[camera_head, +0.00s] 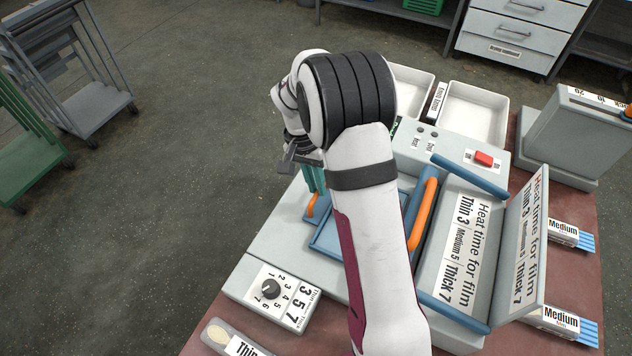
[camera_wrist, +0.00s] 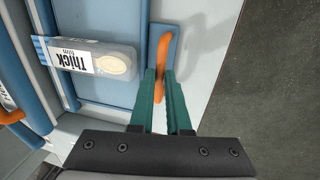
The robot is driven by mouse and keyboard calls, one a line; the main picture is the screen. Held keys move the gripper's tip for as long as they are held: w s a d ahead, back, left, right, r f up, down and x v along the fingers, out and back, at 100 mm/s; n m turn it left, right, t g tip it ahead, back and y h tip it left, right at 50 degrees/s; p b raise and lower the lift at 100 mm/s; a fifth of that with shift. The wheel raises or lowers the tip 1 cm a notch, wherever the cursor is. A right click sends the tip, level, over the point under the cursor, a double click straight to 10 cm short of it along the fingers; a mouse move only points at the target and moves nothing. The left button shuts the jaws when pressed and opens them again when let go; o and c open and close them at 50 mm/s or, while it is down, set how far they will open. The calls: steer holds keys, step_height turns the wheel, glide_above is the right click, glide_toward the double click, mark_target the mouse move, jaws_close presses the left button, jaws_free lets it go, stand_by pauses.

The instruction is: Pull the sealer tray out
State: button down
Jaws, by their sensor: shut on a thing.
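The sealer tray (camera_head: 326,238) is a blue tray in the grey sealing machine, partly hidden behind my arm in the head view. It also shows in the wrist view (camera_wrist: 112,22), with a clear spoon packet marked "Thick film" (camera_wrist: 100,60) lying on it. An orange handle (camera_wrist: 163,48) stands on a blue plate at the tray's outer edge. My gripper (camera_wrist: 162,78) has its green fingers closed on this handle, one on each side. In the head view my gripper (camera_head: 313,185) reaches down at the handle (camera_head: 311,206).
The machine's lid (camera_head: 460,235), with an orange bar handle (camera_head: 422,214), is raised to the right. A dial box (camera_head: 285,300) stands at the front left. White bins (camera_head: 473,112), a grey box (camera_head: 570,135) and film packs (camera_head: 570,234) stand around. The floor left of the machine is clear.

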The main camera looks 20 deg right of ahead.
stand_by(0.8)
glide_above(289, 192)
steer(key=shift+w, duration=0.15)
steer(key=c, duration=0.9)
jaws_free()
steer(key=r, duration=0.5)
steer(key=w+a+r, duration=0.1)
steer(key=r, duration=0.4)
steer(key=w+a+r, duration=0.1)
steer(key=r, duration=0.4)
steer(key=shift+a+r, duration=0.1)
steer(key=shift+r, duration=0.15)
